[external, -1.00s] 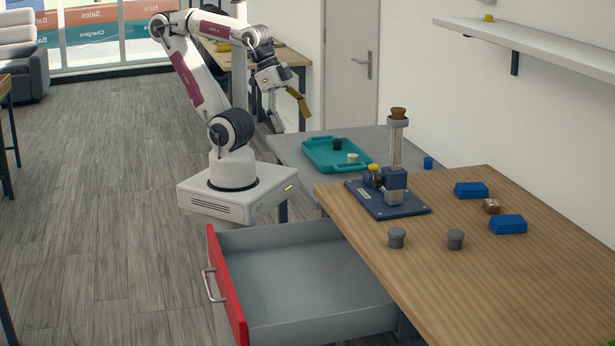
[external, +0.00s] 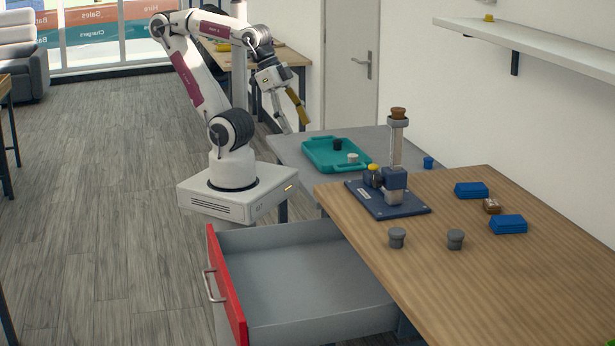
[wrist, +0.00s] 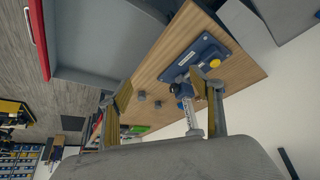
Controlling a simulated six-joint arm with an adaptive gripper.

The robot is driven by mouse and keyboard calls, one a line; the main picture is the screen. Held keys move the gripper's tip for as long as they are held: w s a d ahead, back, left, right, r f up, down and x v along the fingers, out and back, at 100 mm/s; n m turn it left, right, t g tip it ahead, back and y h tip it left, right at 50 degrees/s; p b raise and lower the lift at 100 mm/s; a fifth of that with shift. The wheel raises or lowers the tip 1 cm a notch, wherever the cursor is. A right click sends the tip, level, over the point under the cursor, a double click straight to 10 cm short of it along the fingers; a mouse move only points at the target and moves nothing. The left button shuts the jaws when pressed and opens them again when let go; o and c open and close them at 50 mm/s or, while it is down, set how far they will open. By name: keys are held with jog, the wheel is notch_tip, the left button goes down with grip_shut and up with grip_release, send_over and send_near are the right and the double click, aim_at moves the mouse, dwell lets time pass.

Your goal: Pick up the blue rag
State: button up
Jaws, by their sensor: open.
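Two blue, flat, block-like folded pieces lie on the wooden table in the external view. One blue piece (external: 471,190) is farther back and the other blue piece (external: 508,224) is nearer. I cannot tell for sure which is the rag. My gripper (external: 295,121) is open and empty, held in the air left of the grey table, well away from both. In the wrist view its yellow-padded fingers (wrist: 161,82) are spread apart with nothing held. I cannot make out either blue piece in the wrist view.
A small brown block (external: 491,206) sits between the blue pieces. A navy stand (external: 410,210) with a tall post, plus two grey knobs (external: 397,238) (external: 455,239), share the table. A teal tray (external: 318,163) is on the grey table. A red-fronted drawer (external: 228,290) stands open.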

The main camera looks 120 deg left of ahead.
jog(key=w+a+r+m+y, duration=0.35)
jog(key=w+a, duration=0.25)
jog(key=w, duration=0.3)
jog(key=w+a+r+m+y, duration=0.2)
jog(key=w+a+r+m, duration=0.2)
jog(key=w+a, duration=0.3)
jog(key=m+t+y, duration=0.3)
jog(key=m+t, duration=0.2)
jog(key=m, duration=1)
send_over(497, 220)
jog(key=s+a, duration=0.5)
jog(key=s, duration=0.6)
notch_tip(497, 220, down, 8)
jog(key=w+d+f+m, duration=0.2)
jog(key=w+f, duration=0.1)
jog(key=f, duration=0.2)
jog(key=w+d+f+m+h, duration=0.1)
jog(key=w+d+f+m, duration=0.1)
jog(key=f, duration=0.4)
jog(key=w+d+f+m+t, duration=0.1)
jog(key=w+d+f+m, duration=0.1)
jog(key=f, duration=0.3)
jog(key=shift+w+d+f+m+h, duration=0.1)
jog(key=shift+w+m+h, duration=0.05)
jog(key=shift+w+m, duration=0.25)
jog(key=shift+w+f+m+h, duration=0.1)
jog(key=shift+w+m, duration=0.15)
jog(key=shift+w, duration=0.25)
jog(key=shift+w, duration=0.1)
jog(key=shift+x, duration=1.25)
